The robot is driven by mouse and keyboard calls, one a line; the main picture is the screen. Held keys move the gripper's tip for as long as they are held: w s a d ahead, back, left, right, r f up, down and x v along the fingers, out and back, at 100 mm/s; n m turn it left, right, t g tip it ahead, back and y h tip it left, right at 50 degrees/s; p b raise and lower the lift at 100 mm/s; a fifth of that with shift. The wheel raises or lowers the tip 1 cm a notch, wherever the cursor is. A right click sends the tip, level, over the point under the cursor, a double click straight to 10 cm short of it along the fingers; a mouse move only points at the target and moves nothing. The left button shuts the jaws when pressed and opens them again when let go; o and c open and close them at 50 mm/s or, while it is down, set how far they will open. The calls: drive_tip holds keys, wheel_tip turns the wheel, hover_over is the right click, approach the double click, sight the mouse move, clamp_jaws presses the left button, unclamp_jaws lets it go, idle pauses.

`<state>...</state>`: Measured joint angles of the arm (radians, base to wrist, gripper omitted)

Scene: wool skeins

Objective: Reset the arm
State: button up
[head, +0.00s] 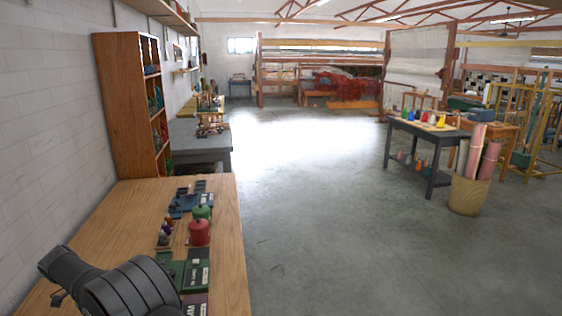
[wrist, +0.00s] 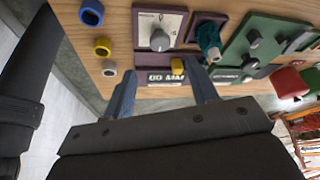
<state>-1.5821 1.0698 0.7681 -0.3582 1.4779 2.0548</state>
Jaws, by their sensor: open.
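My gripper (wrist: 160,70) shows in the wrist view with its two blue-grey fingers spread apart. Nothing shows between them as held. In the head view my dark arm is at the lower left, over the near end of the wooden table (head: 110,215); the fingers are not visible there.
A purple panel with a grey knob (wrist: 158,40), a teal spool (wrist: 208,40), a green panel (wrist: 255,45) and small rings (wrist: 102,46) are close to the fingers. A red container (head: 199,232) stands farther along the table. A brick wall is left; open floor (head: 300,200) is right.

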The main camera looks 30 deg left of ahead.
drive_tip(key=x, duration=0.8)
drive_tip(key=shift+w+d+f, duration=0.1)
drive_tip(key=shift+f, duration=0.25)
drive_tip(key=shift+r, duration=0.1)
drive_tip(key=v, duration=1.7)
drive_tip(key=x, duration=1.7)
drive_tip(key=n+y, duration=0.1)
drive_tip(key=n, duration=0.2)
drive_tip(key=shift+d+n, duration=0.2)
drive_tip(key=shift+n, duration=0.2)
drive_tip(key=n+y, duration=0.2)
drive_tip(key=n, duration=0.2)
drive_tip(key=shift+d+n, duration=0.15)
drive_tip(key=shift+n, duration=0.15)
drive_tip(key=n+y, duration=0.1)
drive_tip(key=n, duration=0.3)
drive_tip(key=shift+w+d+n+g+y, duration=0.1)
drive_tip(key=shift+n+g+y, duration=0.2)
drive_tip(key=shift+g+y, duration=0.1)
drive_tip(key=shift+w+d+n+g+y, duration=0.1)
drive_tip(key=shift+n+g+y, duration=0.25)
drive_tip(key=shift+n, duration=0.8)
drive_tip(key=shift+n+g+y, duration=0.15)
drive_tip(key=shift+n+g, duration=0.3)
drive_tip(key=shift+n, duration=0.7)
